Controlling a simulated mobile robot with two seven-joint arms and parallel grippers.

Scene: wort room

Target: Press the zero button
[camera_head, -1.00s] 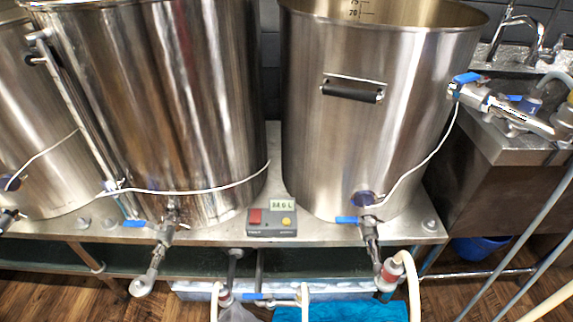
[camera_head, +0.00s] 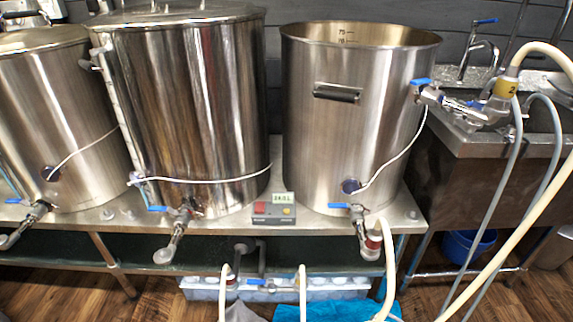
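A small grey control box (camera_head: 273,221) stands on the metal bench between two steel kettles, near the bench's front edge. It has a red button (camera_head: 260,208) on the left and a small yellow button (camera_head: 286,211) on the right. A lit display (camera_head: 283,198) stands above the yellow button; its digits are too small to read surely. No label tells me which button is the zero button. Neither of my grippers is in view, and nothing touches the box.
The open kettle (camera_head: 350,120) stands right of the box and the lidded kettle (camera_head: 205,110) left. Valves with blue handles (camera_head: 340,205) stick out past the bench front (camera_head: 130,232). Pale hoses (camera_head: 530,200) hang at the right, before a metal sink (camera_head: 500,143). The floor in front shows wood.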

